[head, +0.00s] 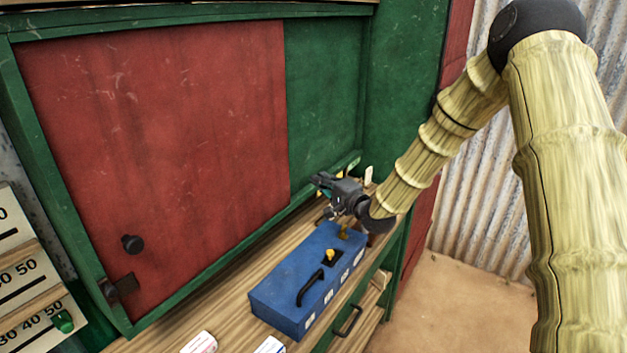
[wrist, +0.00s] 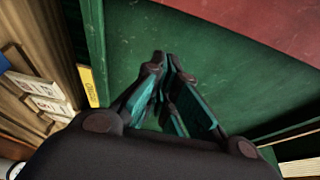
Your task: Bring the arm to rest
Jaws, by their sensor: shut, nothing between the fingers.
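My arm, with yellow ridged links, reaches in from the right in the head view. My gripper (head: 324,181) is at its end, above the far end of the wooden counter and close to the green back panel. In the wrist view my gripper (wrist: 168,62) has its dark, teal-padded fingers together with nothing between them. The green panel (wrist: 210,60) fills much of the view beyond the fingertips. I cannot tell the exact gap between the fingertips and the panel.
A blue box (head: 290,290) with a black handle and a yellow knob sits on the counter (head: 228,290) below my gripper. A red sliding panel (head: 160,150) covers the left. White labelled packets (head: 200,343) lie at the front. A drawer handle (head: 348,322) shows below. Bare floor (head: 455,310) lies right.

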